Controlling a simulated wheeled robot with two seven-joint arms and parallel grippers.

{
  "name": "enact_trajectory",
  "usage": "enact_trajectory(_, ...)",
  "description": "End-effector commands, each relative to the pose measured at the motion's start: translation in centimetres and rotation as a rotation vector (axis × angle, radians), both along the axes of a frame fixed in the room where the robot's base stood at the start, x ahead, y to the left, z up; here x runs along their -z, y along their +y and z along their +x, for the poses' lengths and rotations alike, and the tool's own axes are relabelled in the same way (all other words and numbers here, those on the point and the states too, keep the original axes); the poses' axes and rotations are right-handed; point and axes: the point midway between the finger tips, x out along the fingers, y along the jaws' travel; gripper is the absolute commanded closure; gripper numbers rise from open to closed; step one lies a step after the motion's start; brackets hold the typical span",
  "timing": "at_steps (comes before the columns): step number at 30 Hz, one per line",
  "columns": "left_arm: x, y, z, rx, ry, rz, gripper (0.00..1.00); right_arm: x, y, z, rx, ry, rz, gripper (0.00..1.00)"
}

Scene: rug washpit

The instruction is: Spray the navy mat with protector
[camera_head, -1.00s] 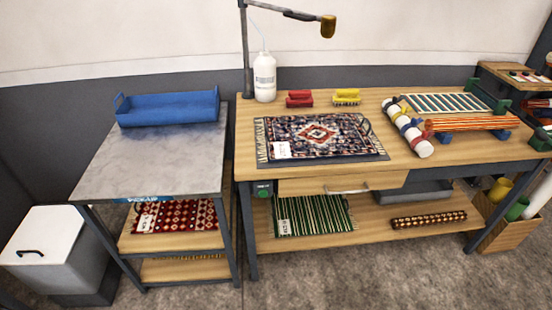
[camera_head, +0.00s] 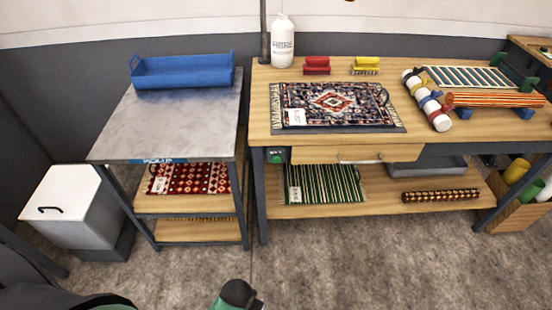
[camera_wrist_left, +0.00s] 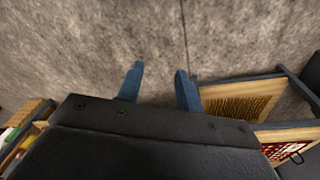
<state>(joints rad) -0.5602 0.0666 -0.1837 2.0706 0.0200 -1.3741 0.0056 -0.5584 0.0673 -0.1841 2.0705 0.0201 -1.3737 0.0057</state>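The navy mat (camera_head: 345,98), patterned with a red and white medallion and fringed at its short ends, lies flat on a dark board on the wooden bench. A white tag is on its lower left corner. A white bottle (camera_head: 283,45) with a thin spout and a label stands upright behind the mat, at the bench's back left; I cannot read whether it holds protector. My left gripper (camera_wrist_left: 157,74) shows in the left wrist view with its two blue fingers apart and nothing between them, over bare floor. My right gripper is not in view.
Red (camera_head: 316,65) and yellow (camera_head: 366,65) brushes stand behind the mat. A striped roll rack (camera_head: 490,97) is at right. A blue tray (camera_head: 182,72) sits on the grey side table (camera_head: 170,125). A white-lidded bin (camera_head: 65,195) stands left. The floor in front is clear.

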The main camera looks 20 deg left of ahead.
Motion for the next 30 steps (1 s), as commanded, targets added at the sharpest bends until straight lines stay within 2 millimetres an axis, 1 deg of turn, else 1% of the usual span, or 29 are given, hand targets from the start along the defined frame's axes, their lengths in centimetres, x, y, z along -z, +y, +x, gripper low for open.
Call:
enact_trajectory(11, 0.01, -0.01, -0.03, 0.000, 0.000, 0.000, 0.64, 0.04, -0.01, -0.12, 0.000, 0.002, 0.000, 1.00)
enact_trajectory(12, 0.01, -0.01, -0.03, 0.000, 0.000, 0.000, 0.68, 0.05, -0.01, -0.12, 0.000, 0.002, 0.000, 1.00)
enact_trajectory(17, 0.01, 0.00, -0.03, 0.000, 0.000, 0.000, 0.99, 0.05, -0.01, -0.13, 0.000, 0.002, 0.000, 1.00)
enact_trajectory(30, 0.00, 0.00, 0.00, 0.000, 0.000, 0.000, 1.00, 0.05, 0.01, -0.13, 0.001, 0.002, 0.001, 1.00)
